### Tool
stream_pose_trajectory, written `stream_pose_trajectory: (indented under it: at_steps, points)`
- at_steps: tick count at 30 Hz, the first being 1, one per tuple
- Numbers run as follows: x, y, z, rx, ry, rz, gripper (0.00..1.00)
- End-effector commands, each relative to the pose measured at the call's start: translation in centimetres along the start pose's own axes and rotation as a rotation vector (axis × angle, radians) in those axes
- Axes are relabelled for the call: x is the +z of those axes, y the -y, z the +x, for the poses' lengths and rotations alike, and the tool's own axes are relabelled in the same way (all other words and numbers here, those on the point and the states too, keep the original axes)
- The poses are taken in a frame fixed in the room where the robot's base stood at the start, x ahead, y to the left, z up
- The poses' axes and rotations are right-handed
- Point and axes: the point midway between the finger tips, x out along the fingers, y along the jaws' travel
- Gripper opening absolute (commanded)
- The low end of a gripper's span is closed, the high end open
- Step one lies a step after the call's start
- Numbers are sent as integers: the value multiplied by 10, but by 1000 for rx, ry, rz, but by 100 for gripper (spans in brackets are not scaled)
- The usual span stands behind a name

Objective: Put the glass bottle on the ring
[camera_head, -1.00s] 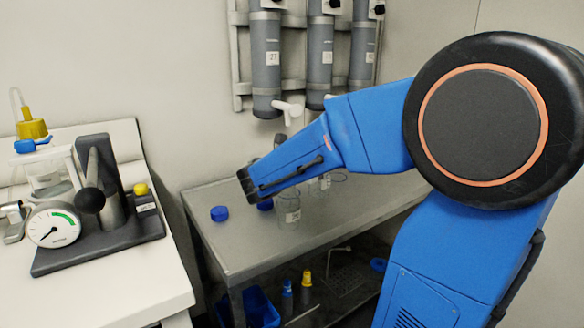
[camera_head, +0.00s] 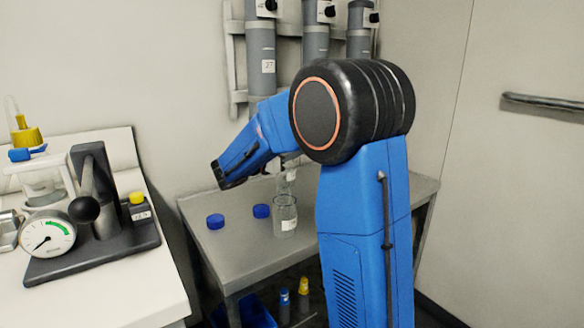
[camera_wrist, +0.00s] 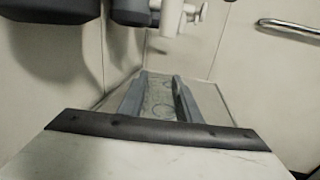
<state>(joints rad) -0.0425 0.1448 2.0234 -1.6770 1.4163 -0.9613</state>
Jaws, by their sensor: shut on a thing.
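In the wrist view, my gripper (camera_wrist: 160,78) has its two grey fingers apart, with faint round outlines between them. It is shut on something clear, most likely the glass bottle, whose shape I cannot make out. In the head view, the fingers are hidden by my blue arm. A clear glass vessel with a pale label (camera_head: 285,217) stands upright on the grey metal bench (camera_head: 245,258). Another clear glass piece (camera_head: 288,174) shows partly below my arm; I cannot tell whether it stands or is held. I cannot make out the ring.
Two blue caps (camera_head: 215,221) (camera_head: 261,211) lie on the bench. A press with a dial gauge (camera_head: 47,236) stands on the white counter (camera_head: 100,298) at left. Grey cylinders (camera_head: 262,55) hang on the wall. A handrail (camera_head: 545,103) is on the right wall.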

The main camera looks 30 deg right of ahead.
Motion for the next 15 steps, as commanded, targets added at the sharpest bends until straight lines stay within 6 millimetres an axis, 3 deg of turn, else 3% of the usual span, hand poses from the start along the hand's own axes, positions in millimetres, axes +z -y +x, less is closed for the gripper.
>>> stream_pose_trajectory:
  at_steps: [5, 15]
  points:
    - [-11, 0, 0, 0, 0, -2, 0]
    - [-54, -2, 0, 1, 1, -2, 0]
